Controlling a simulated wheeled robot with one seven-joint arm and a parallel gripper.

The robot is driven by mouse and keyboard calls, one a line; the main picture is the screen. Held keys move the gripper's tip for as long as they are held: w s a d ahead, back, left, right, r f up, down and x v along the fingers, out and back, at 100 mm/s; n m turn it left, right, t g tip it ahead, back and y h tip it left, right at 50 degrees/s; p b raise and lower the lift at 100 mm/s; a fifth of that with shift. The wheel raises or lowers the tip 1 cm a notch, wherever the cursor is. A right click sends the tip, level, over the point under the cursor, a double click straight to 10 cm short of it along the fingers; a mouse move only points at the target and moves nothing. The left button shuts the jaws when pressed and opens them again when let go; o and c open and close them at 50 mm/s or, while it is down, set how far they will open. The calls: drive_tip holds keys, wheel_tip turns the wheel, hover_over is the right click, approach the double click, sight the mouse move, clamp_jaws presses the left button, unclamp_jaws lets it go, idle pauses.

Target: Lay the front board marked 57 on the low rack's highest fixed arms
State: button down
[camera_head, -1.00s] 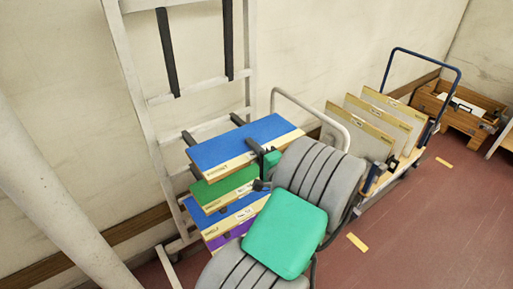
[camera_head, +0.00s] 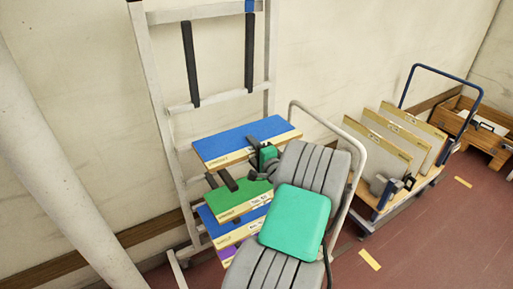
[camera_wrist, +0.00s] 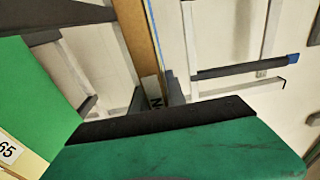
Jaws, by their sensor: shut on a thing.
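A blue-topped board (camera_head: 248,139) with a pale front edge is held level by my gripper (camera_head: 262,160) at that edge. Its label is too small to read in the head view. In the wrist view the held board (camera_wrist: 140,42) shows edge-on, with part of a label. A green finger with a dark pad fills the lower wrist view. The low rack (camera_head: 165,120) stands against the wall. Dark arms (camera_head: 229,180) show below the held board, above a green board (camera_head: 240,200). Whether the held board touches any arm is hidden.
The green board's label reads 65 in the wrist view (camera_wrist: 10,150). Another blue board (camera_head: 230,228) and a purple one lie lower. Two dark arms (camera_head: 190,65) hang folded above. A blue-handled trolley (camera_head: 440,165) with upright boards and a wooden box (camera_head: 485,130) stand right.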

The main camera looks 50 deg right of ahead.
drive_tip(key=p+x, duration=0.1)
drive_tip(key=x, duration=0.4)
drive_tip(key=shift+w+a+r, duration=0.1)
drive_tip(key=shift+w+r, duration=0.05)
drive_tip(key=shift+w, duration=0.05)
wheel_tip(320, 180, down, 6)
drive_tip(key=b, duration=0.5)
drive_tip(key=shift+b, duration=0.3)
drive_tip(key=shift+f+b, duration=0.55)
drive_tip(key=shift+f, duration=0.05)
drive_tip(key=c, duration=1.3)
unclamp_jaws()
drive_tip(key=shift+c, duration=0.2)
drive_tip(key=shift+o, duration=0.3)
drive_tip(key=shift+f, duration=0.15)
drive_tip(key=b+v, duration=0.1)
drive_tip(key=v, duration=0.6)
drive_tip(key=shift+s, duration=0.3)
